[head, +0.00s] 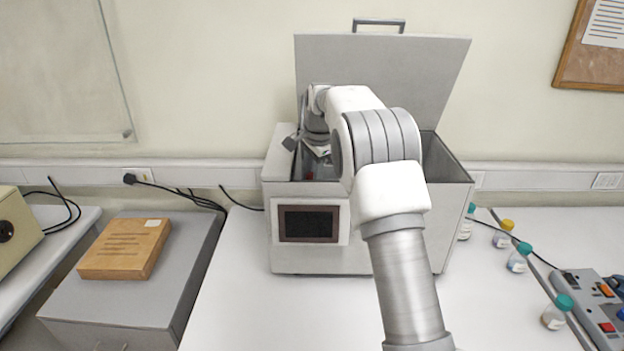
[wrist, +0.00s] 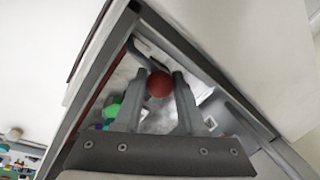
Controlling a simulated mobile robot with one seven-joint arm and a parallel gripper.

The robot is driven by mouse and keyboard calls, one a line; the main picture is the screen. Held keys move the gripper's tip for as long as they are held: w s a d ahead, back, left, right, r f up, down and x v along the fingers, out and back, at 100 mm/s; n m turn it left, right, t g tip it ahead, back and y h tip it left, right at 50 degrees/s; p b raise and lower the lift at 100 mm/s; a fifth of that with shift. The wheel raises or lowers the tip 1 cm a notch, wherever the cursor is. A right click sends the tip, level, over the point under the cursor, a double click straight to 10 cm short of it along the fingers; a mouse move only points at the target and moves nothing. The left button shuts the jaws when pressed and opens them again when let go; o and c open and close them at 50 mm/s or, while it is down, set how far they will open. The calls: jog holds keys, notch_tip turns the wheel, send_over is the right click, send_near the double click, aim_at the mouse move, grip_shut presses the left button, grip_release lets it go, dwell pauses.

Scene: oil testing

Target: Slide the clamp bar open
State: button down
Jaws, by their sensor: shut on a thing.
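The tester, a light grey box (head: 310,259), stands on the white bench with its lid (head: 400,80) raised. My arm reaches over its front wall, and my gripper (head: 312,160) is down in the left part of the chamber. In the wrist view my gripper (wrist: 160,88) has its two fingers on either side of a round red knob (wrist: 160,83), shut on it. A grey bar (wrist: 148,58) runs from behind the knob toward the chamber's corner; it looks like the clamp bar. My arm and fingers hide most of the chamber in the head view.
The chamber's rim (wrist: 95,72) surrounds my gripper closely. A green part (wrist: 113,108) shows inside, left of my fingers. Several capped bottles (head: 518,258) and a control panel (head: 600,312) lie at the right. A brown box (head: 125,249) sits on a grey cabinet at the left.

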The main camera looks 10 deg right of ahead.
jog(key=shift+s+f, duration=0.1)
jog(key=shift+s, duration=0.05)
jog(key=c, duration=0.5)
grip_release()
jog(key=shift+s+a, duration=0.1)
jog(key=s+d+r, duration=0.1)
jog(key=s+r, duration=0.2)
jog(key=r, duration=1.4)
jog(key=shift+d+p, duration=0.2)
jog(key=shift+p, duration=0.25)
jog(key=shift+r, duration=0.2)
